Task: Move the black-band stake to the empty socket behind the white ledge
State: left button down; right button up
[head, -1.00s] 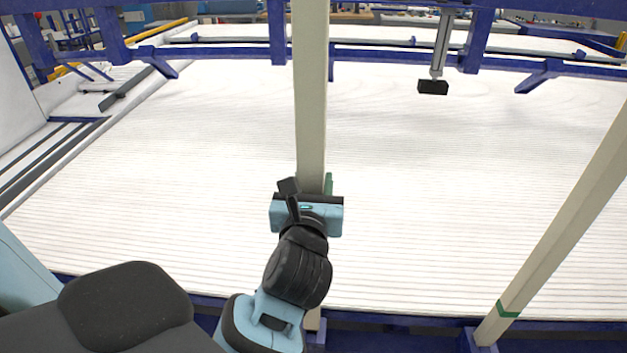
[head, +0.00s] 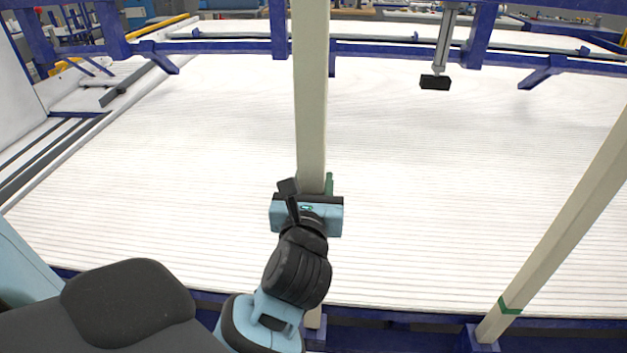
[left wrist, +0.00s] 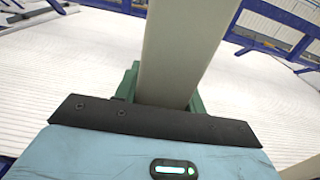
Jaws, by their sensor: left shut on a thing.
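A tall pale stake (head: 311,95) stands upright in my left gripper (head: 313,195), near the middle of the head view. The gripper is shut on it. The stake also shows in the left wrist view (left wrist: 182,50), between green finger pads (left wrist: 128,82). No black band shows on its visible length; the part behind the gripper is hidden. A short pale length shows below my wrist, beside a blue bracket at the bottom edge; whether it sits in it is unclear. I cannot pick out the empty socket. My right gripper is not in view.
A broad white ribbed surface (head: 180,200) fills the middle. A second pale stake with a green band (head: 510,305) leans in the picture at right, its foot at a blue socket (head: 482,338). Blue frame bars (head: 390,50) and a black block (head: 435,82) hang across the back.

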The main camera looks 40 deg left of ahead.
pick_arm(q)
jog(key=shift+f+b, duration=0.35)
jog(key=shift+f, duration=0.2)
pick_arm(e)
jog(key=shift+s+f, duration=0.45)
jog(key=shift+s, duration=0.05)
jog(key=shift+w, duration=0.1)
pick_arm(q)
jog(key=c, duration=1)
grip_release()
jog(key=shift+o, duration=1.2)
jog(key=shift+f, duration=0.2)
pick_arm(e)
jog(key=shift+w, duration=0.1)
